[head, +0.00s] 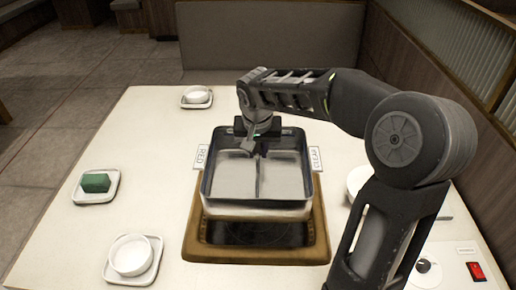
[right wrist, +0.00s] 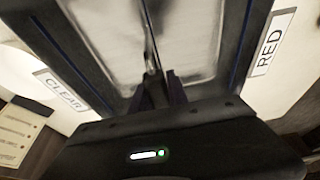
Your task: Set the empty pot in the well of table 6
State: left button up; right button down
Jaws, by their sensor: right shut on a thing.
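The empty pot (head: 284,171) is a square metal pan with a thin divider down its middle. My right gripper (head: 257,146) is shut on it at the far end of the divider. In the right wrist view the gripper (right wrist: 156,92) pinches the divider, and the pot floor (right wrist: 190,30) looks bare. The pot hangs over the well, shifted toward its far side. The well has a brown frame (head: 257,255) and a dark inside that shows below the pot's near wall. The far part of the well is hidden by the pot. My left gripper is in neither view.
A RED label (head: 202,157) and a CLEAR label (head: 316,159) lie either side of the pot. Saucers with bowls stand at far left (head: 197,97) and near left (head: 131,255); one saucer holds a green block (head: 96,183). A red switch (head: 477,270) is at right.

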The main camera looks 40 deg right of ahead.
notch_tip(320, 180, down, 16)
jog(key=b, duration=1.3)
jog(key=shift+b, duration=0.4)
jog(key=shift+f+b, duration=0.4)
jog(key=shift+f, duration=0.05)
dwell(0.7)
jog(key=c, duration=1.2)
grip_release()
jog(key=shift+o, duration=0.4)
jog(key=shift+f, duration=0.15)
jog(key=o, duration=0.7)
jog(key=shift+r, duration=0.2)
jog(key=shift+r+p, duration=0.95)
jog(key=shift+r, duration=0.5)
jog(key=shift+r, duration=0.1)
